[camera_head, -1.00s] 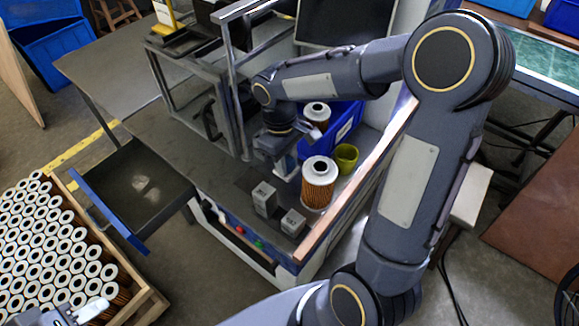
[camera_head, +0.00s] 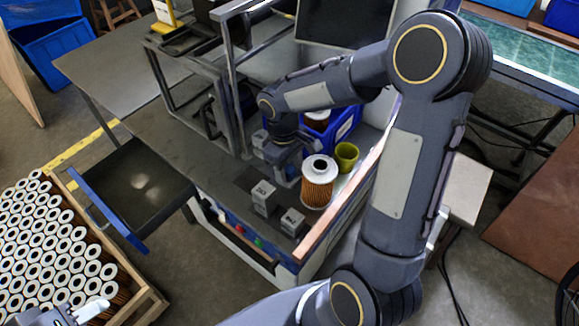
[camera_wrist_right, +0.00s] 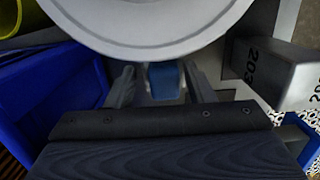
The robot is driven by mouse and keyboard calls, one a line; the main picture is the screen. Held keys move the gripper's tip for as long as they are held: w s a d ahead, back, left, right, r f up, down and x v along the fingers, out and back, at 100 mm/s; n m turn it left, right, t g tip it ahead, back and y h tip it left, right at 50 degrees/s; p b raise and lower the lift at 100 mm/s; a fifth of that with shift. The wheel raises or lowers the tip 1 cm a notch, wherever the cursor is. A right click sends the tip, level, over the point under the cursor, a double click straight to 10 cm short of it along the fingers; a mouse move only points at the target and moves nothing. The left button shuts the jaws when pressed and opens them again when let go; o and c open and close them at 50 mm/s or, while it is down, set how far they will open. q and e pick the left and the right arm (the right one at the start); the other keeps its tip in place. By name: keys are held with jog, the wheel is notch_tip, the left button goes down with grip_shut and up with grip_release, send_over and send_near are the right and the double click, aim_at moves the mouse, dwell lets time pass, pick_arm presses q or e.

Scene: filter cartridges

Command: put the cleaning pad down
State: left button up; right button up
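My right gripper (camera_wrist_right: 160,82) is low over the bench by the filter cartridge, and its two fingers stand apart. A small blue piece (camera_wrist_right: 166,80), which may be the cleaning pad, shows between them in the right wrist view. A gap shows on its left side; contact on its right side is unclear. In the head view the right gripper (camera_head: 288,165) is partly covered by its wrist, and no pad can be made out there. My left gripper (camera_head: 90,311) is at the bottom left over the crate; its opening is unclear.
An orange filter cartridge (camera_head: 318,184) with a white top stands beside the right gripper. A yellow-green cup (camera_head: 346,156) and a blue bin (camera_head: 347,124) are behind it. Grey blocks (camera_head: 264,197) stand in front. An open drawer (camera_head: 131,190) and a crate of cartridges (camera_head: 150,300) are left.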

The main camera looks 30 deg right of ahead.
jog(key=shift+r, duration=0.15)
notch_tip(320, 180, up, 12)
jog(key=w+p, duration=0.1)
jog(key=s+r+t, duration=0.1)
jog(key=s, duration=0.2)
jog(key=s+m+y, duration=0.1)
jog(key=s, duration=0.1)
jog(key=s+r+m+t+y, duration=0.1)
jog(key=s, duration=0.2)
jog(key=shift+s+a+r+t, duration=0.25)
jog(key=shift+s+r+t, duration=0.05)
jog(key=shift+s+r, duration=0.05)
jog(key=s+a+f+m+t+y, duration=0.2)
jog(key=s+a+m+t, duration=0.1)
jog(key=s, duration=0.6)
jog(key=shift+a+m+t, duration=0.3)
jog(key=shift+m+t, duration=0.3)
jog(key=shift+m, duration=0.1)
jog(key=shift+s, duration=0.1)
